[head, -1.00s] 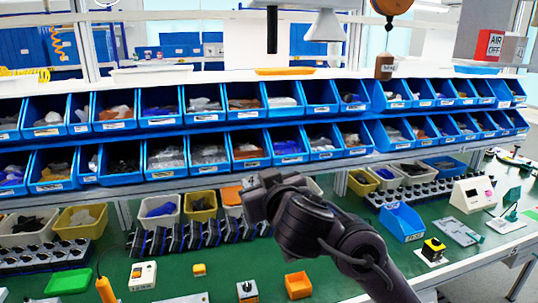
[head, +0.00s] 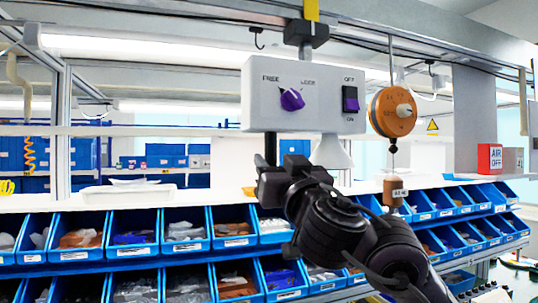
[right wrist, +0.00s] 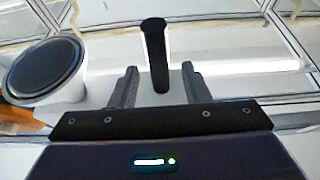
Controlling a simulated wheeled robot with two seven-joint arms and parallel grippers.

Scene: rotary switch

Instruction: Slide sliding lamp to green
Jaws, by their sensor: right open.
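The sliding lamp hangs from an overhead rail by a black carriage (head: 306,33). It has a grey control box (head: 220,95) with a purple knob (head: 292,99) between FREE and LOCK, its pointer toward the upper left on the FREE side, and a purple OFF/ON switch (head: 350,99). A white cone shade (head: 332,151) and a black handle (head: 271,148) hang below. My right gripper (head: 269,172) is just below the handle. In the right wrist view my open right gripper (right wrist: 159,84) has the handle (right wrist: 156,50) ahead between its fingers; contact is unclear. My left gripper is out of view.
A yellow mark (head: 312,10) is on the rail above the carriage; no green mark is visible. An orange reel (head: 392,111) with a hanging brown weight is to the right. Blue parts bins (head: 130,238) fill the shelf below.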

